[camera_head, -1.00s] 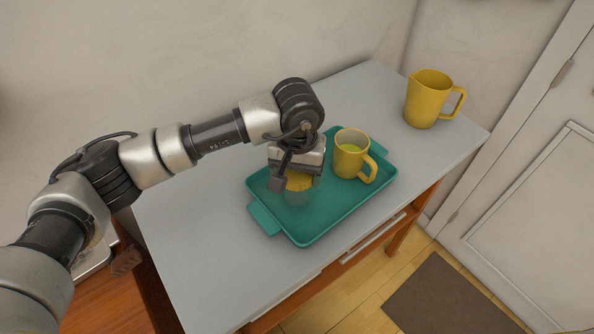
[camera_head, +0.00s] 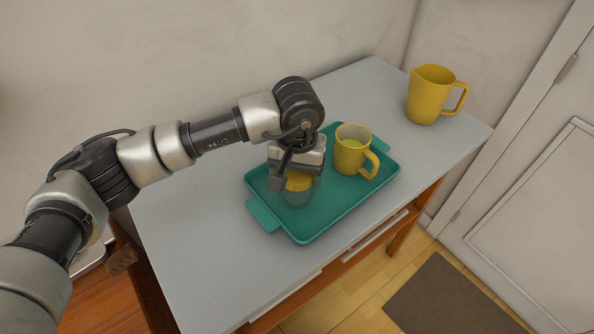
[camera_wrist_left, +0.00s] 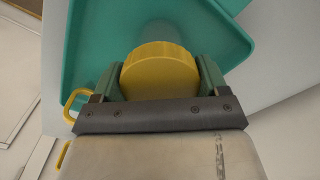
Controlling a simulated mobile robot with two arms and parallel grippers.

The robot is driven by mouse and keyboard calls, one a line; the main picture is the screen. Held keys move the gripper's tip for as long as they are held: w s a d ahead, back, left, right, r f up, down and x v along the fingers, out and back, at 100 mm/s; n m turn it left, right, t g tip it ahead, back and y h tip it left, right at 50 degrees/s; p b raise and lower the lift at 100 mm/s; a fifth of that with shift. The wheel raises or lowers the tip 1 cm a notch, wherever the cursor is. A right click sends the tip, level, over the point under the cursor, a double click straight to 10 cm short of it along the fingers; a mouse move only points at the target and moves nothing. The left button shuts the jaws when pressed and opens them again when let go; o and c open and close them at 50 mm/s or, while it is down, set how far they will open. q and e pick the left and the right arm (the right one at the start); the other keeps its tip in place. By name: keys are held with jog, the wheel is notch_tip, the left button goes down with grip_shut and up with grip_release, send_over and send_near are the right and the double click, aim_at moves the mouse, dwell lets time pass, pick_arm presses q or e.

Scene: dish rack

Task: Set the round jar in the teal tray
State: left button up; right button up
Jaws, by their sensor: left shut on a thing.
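The round jar (camera_head: 297,194) has a yellow lid and a clear, see-through body. It is upright over the left part of the teal tray (camera_head: 330,217), and its base appears to be at or very near the tray floor. My left gripper (camera_head: 296,181) points down and is shut on the jar near its lid. The yellow lid (camera_wrist_left: 160,70) fills the space between the green-tinted fingers in the left wrist view. Contact between jar and tray cannot be told for sure. My right gripper is not in view.
A yellow mug (camera_head: 351,157) stands in the tray, to the right of the jar. A yellow pitcher (camera_head: 428,95) stands on the grey counter (camera_head: 220,270) at the back right. The tray's front part is clear.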

pick_arm(q)
jog(key=shift+f, duration=0.2)
jog(key=o, duration=1)
jog(key=shift+o, duration=0.2)
notch_tip(320, 180, up, 11)
jog(key=shift+f+b, duration=0.1)
jog(key=shift+b, duration=1.15)
grip_shut()
